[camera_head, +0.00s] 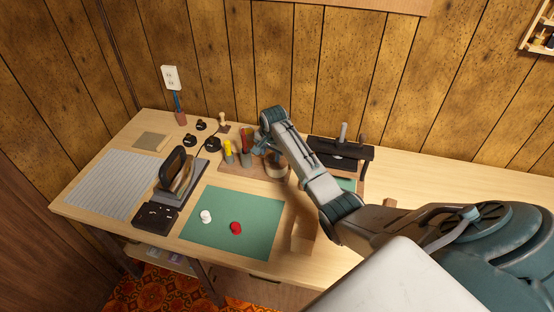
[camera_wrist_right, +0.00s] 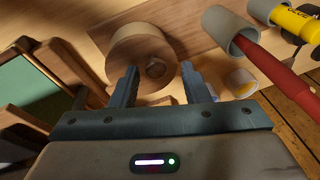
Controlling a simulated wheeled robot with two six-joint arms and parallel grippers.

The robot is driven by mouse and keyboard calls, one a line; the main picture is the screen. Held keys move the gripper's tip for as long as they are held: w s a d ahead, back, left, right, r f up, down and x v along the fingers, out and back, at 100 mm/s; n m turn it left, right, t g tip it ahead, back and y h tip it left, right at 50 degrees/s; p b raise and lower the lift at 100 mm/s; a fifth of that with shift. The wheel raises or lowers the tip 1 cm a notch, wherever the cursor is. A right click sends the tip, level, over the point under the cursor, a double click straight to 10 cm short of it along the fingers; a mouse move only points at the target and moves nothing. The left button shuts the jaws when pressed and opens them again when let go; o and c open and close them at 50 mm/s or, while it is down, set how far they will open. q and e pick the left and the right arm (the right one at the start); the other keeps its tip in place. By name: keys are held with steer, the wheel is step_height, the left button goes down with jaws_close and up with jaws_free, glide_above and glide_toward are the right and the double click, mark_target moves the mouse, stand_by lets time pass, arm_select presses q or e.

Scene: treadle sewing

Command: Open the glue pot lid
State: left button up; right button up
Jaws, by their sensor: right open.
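The glue pot appears to be the round tan wooden pot (camera_wrist_right: 122,48) in the right wrist view. Its lid has a small round knob (camera_wrist_right: 155,68). My right gripper (camera_wrist_right: 160,78) is open, with one finger on each side of the knob; I cannot tell whether either finger touches it. The lid looks seated on the pot. In the head view the tan pot (camera_head: 277,172) is partly hidden behind my right arm, and my right gripper (camera_head: 258,149) is mostly hidden there too. My left gripper is in neither view.
Beside the pot stand grey cups with a yellow-handled tool (camera_wrist_right: 297,22) and a red-handled tool (camera_wrist_right: 275,70). A small tape roll (camera_wrist_right: 241,82) lies close to the right finger. A green mat (camera_head: 232,222) holds a white and a red piece. A black device (camera_head: 340,152) stands at the back right.

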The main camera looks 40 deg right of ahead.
steer(key=shift+f, duration=0.25)
steer(key=shift+f, duration=0.15)
stand_by(0.4)
steer(key=shift+r+p, duration=0.2)
steer(key=shift+p, duration=0.2)
